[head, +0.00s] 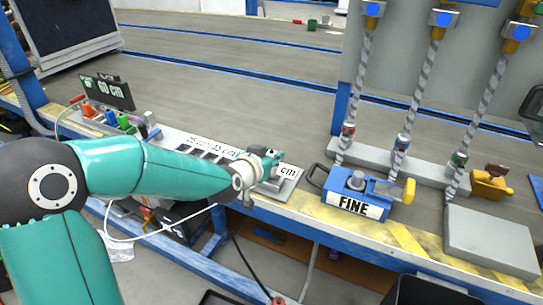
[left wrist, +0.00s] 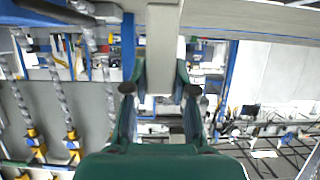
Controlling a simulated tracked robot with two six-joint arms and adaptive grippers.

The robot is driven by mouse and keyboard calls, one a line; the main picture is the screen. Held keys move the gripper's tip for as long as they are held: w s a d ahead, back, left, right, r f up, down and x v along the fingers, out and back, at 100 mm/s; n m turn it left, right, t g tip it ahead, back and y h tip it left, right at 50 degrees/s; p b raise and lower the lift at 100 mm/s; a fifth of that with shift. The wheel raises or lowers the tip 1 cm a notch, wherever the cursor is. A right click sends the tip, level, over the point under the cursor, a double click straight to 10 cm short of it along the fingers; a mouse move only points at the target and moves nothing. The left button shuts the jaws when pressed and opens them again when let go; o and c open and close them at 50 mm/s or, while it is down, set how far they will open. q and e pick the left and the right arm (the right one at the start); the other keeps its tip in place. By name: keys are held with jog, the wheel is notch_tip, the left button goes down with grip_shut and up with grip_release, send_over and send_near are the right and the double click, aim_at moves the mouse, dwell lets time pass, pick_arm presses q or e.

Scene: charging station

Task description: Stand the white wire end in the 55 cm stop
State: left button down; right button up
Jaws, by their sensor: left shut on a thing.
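My left gripper (head: 268,160) is over the right end of a pale slotted board (head: 290,171) with "cm" lettering. My forearm and gripper cover much of the board, so I cannot read which slot is the 55 cm stop. I cannot tell if the held end touches the board. My right gripper is not in view.
A blue box marked "FINE" (head: 352,197) sits right of the board. Twisted hanging cables (head: 416,95) stand behind it. The grey bench behind the board is mostly clear.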

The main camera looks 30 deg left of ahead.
pick_arm(q)
jog(key=shift+f+b, duration=1.9)
jog(key=shift+f, duration=0.1)
jog(key=c, duration=0.9)
grip_release()
jog(key=shift+o, duration=0.2)
jog(key=v, duration=1.2)
jog(key=shift+f, duration=0.1)
